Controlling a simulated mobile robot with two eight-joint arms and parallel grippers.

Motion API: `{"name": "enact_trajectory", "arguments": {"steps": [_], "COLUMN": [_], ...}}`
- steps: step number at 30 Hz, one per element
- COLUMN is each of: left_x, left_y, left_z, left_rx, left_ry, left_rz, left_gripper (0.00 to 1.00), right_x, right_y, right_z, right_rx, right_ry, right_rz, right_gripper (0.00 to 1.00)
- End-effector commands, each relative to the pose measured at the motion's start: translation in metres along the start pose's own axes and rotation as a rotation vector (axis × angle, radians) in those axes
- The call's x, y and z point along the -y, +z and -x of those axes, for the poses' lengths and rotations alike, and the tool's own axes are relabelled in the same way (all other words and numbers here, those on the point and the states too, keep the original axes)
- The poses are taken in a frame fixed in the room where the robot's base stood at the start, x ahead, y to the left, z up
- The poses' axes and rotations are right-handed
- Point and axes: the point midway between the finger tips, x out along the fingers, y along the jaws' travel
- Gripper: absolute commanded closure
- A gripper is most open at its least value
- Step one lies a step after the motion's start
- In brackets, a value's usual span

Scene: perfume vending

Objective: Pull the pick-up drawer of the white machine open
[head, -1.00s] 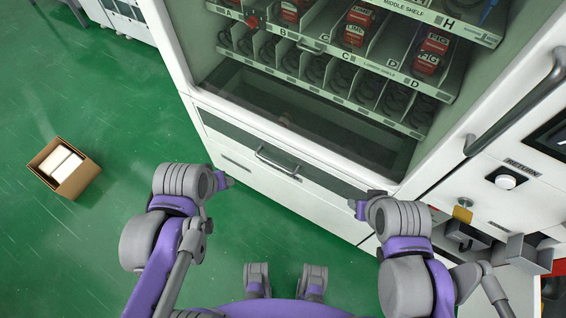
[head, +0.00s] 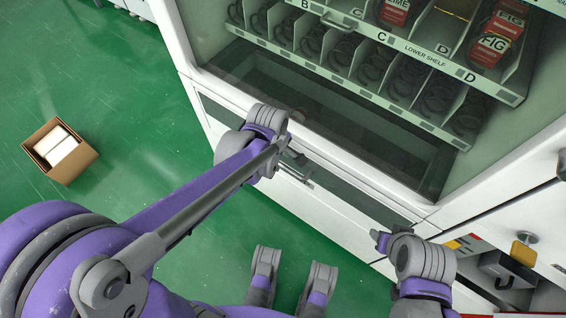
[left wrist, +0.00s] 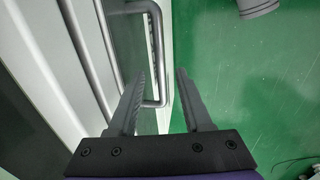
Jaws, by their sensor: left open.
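The pick-up drawer (head: 335,208) is a white front low on the white machine, with a dark strip along its top. It looks shut, flush with the machine. Its grey bar handle (head: 297,179) is partly hidden by my left gripper (head: 293,152) in the head view. In the left wrist view the handle (left wrist: 158,50) is a U-shaped bar, and my left gripper (left wrist: 160,78) is open with the bar's outer length between its two fingers in the picture. I cannot tell whether they touch. My right gripper (head: 380,241) is by the drawer's right end, its jaws unclear.
Behind glass above the drawer is a lower shelf (head: 420,62) with red boxes. A padlock (head: 523,252) and small grey fittings are on the machine's right part. An open cardboard box (head: 72,168) stands on the green floor at left, with clear floor around it.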

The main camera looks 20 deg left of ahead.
Motion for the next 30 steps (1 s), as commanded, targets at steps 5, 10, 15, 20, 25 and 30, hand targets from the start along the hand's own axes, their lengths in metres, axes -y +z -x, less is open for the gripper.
{"name": "enact_trajectory", "arguments": {"steps": [5, 10, 15, 20, 25, 30], "left_x": [0.0, 0.0, 0.0, 0.0, 0.0, 0.0], "left_y": [0.0, 0.0, 0.0, 0.0, 0.0, 0.0], "left_z": [-0.028, -0.038, -0.038, -0.038, -0.038, -0.038], "left_rx": [0.0, 0.0, 0.0, 0.0, 0.0, 0.0], "left_ry": [0.0, 0.0, 0.001, 0.001, 0.0, 0.0], "left_rz": [-0.001, -0.001, -0.001, -0.001, -0.001, -0.001], "left_gripper": [0.51, 0.51, 0.51, 0.59, 0.9, 1.0], "right_x": [0.0, 0.0, 0.0, 0.0, 0.0, 0.0], "right_y": [0.004, 0.005, 0.005, 0.005, 0.005, 0.005], "right_z": [-0.011, -0.014, -0.014, -0.014, -0.014, -0.014], "right_rx": [0.004, 0.005, 0.005, 0.005, 0.005, 0.005], "right_ry": [0.0, 0.0, 0.0, 0.0, 0.0, 0.0], "right_rz": [0.0, 0.0, 0.0, 0.0, 0.0, 0.0], "right_gripper": [0.5, 0.5, 0.5, 0.5, 0.5, 0.5]}}
